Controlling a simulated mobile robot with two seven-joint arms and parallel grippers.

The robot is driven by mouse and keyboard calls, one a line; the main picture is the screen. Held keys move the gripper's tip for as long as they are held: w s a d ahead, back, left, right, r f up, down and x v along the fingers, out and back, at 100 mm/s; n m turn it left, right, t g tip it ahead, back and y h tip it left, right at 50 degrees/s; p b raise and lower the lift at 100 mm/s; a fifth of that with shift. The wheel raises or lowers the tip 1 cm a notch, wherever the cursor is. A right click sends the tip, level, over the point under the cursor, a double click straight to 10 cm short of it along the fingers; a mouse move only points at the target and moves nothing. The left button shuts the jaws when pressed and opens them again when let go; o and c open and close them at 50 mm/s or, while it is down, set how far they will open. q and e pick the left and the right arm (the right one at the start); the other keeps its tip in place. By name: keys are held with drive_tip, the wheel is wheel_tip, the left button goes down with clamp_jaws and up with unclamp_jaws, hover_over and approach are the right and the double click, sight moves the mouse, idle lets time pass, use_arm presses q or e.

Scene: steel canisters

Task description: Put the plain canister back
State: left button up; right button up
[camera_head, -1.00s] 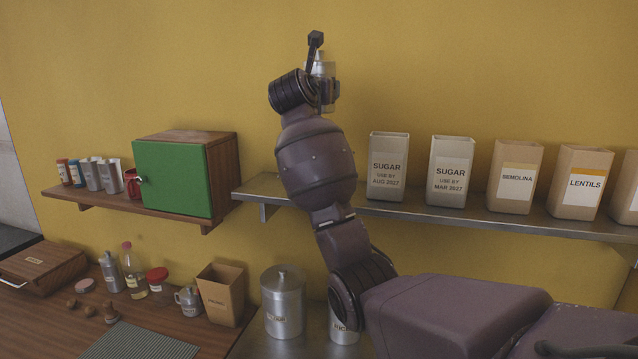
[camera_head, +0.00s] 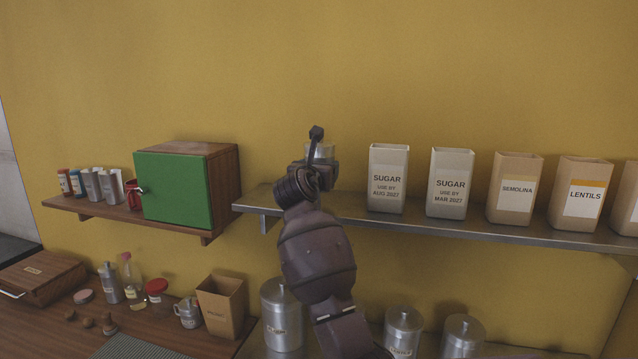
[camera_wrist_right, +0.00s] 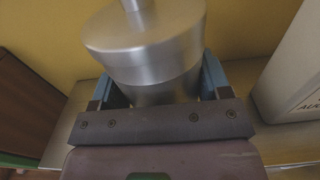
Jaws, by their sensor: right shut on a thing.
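A steel canister with a lid and knob (camera_wrist_right: 150,45) is held between the blue-edged fingers of my right gripper (camera_wrist_right: 160,92) in the right wrist view. No label shows on the side I see. In the head view the canister (camera_head: 322,151) is mostly hidden behind my right gripper (camera_head: 321,168). It is upright at the left end of the steel shelf (camera_head: 440,229), left of the sugar box. I cannot tell whether its base touches the shelf. My left gripper is not in view.
A sugar box (camera_head: 388,180) stands close right of the canister, with more boxes beyond. A wooden cabinet with a green door (camera_head: 172,187) is to the left. Below stand a large canister (camera_head: 283,318) and two others (camera_head: 402,330), (camera_head: 462,338).

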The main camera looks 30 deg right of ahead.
drive_tip(key=shift+f, duration=1.65)
drive_tip(key=o, duration=1.1)
drive_tip(key=shift+f, duration=0.15)
drive_tip(key=shift+c, duration=0.2)
